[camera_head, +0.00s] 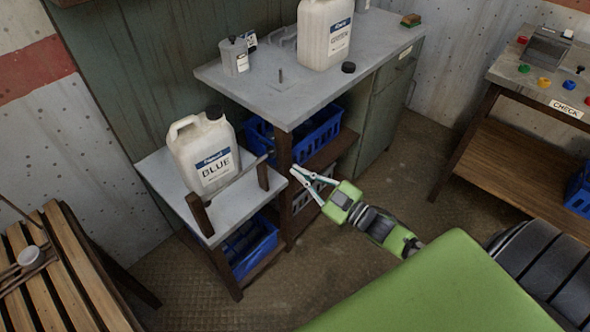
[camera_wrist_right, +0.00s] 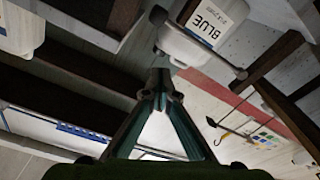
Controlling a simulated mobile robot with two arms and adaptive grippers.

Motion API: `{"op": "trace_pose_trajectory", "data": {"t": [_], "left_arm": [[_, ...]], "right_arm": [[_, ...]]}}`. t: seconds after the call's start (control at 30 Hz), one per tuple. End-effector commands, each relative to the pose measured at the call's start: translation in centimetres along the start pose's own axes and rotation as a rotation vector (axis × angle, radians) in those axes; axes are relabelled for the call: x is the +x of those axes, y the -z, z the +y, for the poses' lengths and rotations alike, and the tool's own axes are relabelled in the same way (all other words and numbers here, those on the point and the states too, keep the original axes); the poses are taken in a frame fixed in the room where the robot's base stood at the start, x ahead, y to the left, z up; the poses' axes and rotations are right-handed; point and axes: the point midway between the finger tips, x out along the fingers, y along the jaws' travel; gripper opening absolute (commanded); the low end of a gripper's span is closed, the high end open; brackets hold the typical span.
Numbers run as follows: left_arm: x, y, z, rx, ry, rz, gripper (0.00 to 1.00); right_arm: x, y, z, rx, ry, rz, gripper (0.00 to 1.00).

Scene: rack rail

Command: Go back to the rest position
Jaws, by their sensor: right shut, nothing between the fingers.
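My right gripper (camera_head: 297,173) is shut and empty. In the head view it points left, beside the front corner of the workbench and to the right of the low side shelf. Its fingers meet at the tips in the right wrist view (camera_wrist_right: 160,85). The white jug marked BLUE (camera_head: 207,152) stands upright with a black cap on the low shelf; part of it also shows in the wrist view (camera_wrist_right: 205,25). I cannot tell from these views whether the fingertips touch the shelf's wooden rail (camera_head: 262,172). My left gripper is not in view.
A second white jug (camera_head: 325,35) stands on the grey workbench (camera_head: 290,95), with a loose black cap (camera_head: 348,67) next to it. Blue crates (camera_head: 318,137) sit below. A slatted bench (camera_head: 62,270) is at left, a table with coloured buttons (camera_head: 545,83) at right. Floor between is clear.

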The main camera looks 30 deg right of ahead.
Motion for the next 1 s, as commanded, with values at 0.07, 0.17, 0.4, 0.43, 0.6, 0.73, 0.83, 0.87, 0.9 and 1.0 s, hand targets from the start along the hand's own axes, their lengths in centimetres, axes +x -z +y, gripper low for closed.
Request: {"op": "trace_pose_trajectory", "data": {"t": [0.07, 0.17, 0.4, 0.43, 0.6, 0.73, 0.83, 0.87, 0.9, 1.0], "left_arm": [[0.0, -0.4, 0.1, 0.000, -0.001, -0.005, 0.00], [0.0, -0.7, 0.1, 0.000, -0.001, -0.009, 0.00], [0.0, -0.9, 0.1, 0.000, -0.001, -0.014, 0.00], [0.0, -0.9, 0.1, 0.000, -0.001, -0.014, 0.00], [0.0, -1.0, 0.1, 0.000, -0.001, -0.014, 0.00], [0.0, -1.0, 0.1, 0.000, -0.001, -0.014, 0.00], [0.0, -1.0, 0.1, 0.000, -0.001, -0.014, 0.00], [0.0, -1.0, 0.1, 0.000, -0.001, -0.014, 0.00], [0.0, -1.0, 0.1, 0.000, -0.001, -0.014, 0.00], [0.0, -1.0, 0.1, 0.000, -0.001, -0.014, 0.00]], "right_arm": [[0.0, 0.0, 0.0, 0.000, 0.000, 0.000, 0.00], [0.0, 0.0, 0.0, 0.000, 0.000, 0.000, 0.00], [0.0, 0.0, 0.0, 0.000, 0.000, 0.000, 0.00], [0.0, 0.0, 0.0, 0.000, 0.000, 0.000, 0.00], [-0.7, -2.7, -0.8, 0.020, -0.007, -0.066, 0.00], [-3.1, -9.3, -3.2, 0.071, -0.020, -0.237, 0.00], [-6.3, -15.4, -6.3, 0.122, -0.023, -0.412, 0.00], [-7.5, -17.1, -7.5, 0.139, -0.022, -0.464, 0.00], [-9.1, -19.3, -9.0, 0.159, -0.019, -0.533, 0.00], [-13.6, -24.0, -13.2, 0.211, -0.004, -0.702, 0.00]]}}
